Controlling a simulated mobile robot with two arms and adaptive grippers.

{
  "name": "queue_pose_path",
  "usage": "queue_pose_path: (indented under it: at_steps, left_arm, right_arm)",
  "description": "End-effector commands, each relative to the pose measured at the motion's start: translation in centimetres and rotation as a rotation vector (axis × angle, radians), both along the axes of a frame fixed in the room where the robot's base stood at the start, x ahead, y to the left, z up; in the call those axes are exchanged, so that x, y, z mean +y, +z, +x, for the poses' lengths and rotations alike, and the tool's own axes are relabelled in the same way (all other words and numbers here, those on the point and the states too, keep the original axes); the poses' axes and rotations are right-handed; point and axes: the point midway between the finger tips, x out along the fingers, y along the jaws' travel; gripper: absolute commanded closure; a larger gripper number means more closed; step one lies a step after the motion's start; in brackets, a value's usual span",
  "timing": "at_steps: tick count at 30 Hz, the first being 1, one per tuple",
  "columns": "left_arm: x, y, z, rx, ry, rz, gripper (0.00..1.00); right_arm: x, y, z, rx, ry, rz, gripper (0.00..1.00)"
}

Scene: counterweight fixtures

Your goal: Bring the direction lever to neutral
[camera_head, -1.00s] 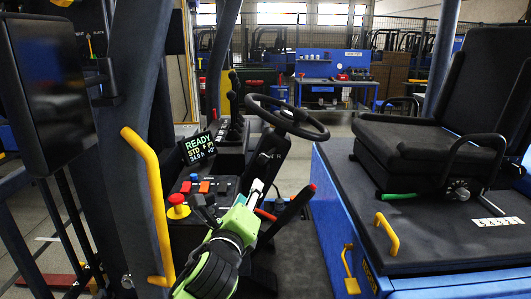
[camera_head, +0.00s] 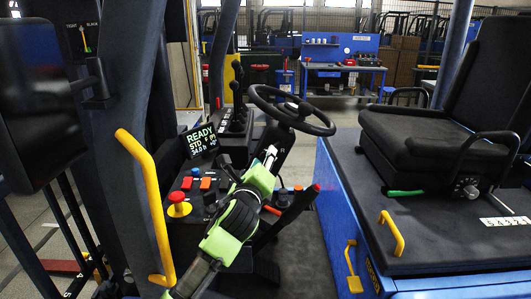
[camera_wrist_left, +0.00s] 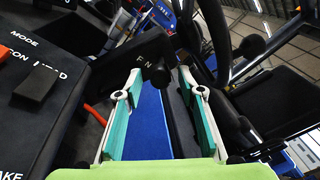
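The steering column (camera_head: 274,150) stands under the black steering wheel (camera_head: 291,108). Its dark side plate shows the letters F and N in the left wrist view (camera_wrist_left: 148,72). A small dark knob (camera_wrist_left: 159,79) sits beside the letters and may be the direction lever's end; I cannot tell its setting. Further letters there are hidden. My left gripper (camera_head: 270,156), with a green body, reaches up to the column just below the wheel. In the left wrist view (camera_wrist_left: 160,74) its two fingers are apart, with the plate just beyond their tips. My right gripper is not in view.
A red-tipped lever (camera_head: 300,203) stands right of my left arm. The switch console (camera_head: 200,193), with a red stop button on yellow (camera_head: 179,204), is to the left. A yellow grab handle (camera_head: 148,195) and the seat (camera_head: 430,150) flank the space.

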Motion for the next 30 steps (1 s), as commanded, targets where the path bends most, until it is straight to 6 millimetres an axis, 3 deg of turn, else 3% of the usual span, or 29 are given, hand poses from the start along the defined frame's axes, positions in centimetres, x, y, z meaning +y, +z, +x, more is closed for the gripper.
queue_pose_path:
  at_steps: [7,19,23,30]
  left_arm:
    - [-0.5,0.1,2.3,0.0,0.0,0.0,0.64]
    - [-0.5,0.0,2.8,-0.001,-0.001,0.0,0.64]
    - [-0.5,0.0,2.7,-0.001,-0.001,0.0,0.98]
    - [-0.6,-0.4,2.7,-0.004,0.007,-0.002,1.0]
  right_arm:
    - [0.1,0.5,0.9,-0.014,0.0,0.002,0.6]
    - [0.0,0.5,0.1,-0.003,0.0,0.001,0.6]
    - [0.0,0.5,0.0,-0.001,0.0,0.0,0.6]
    - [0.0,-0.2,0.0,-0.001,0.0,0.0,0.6]
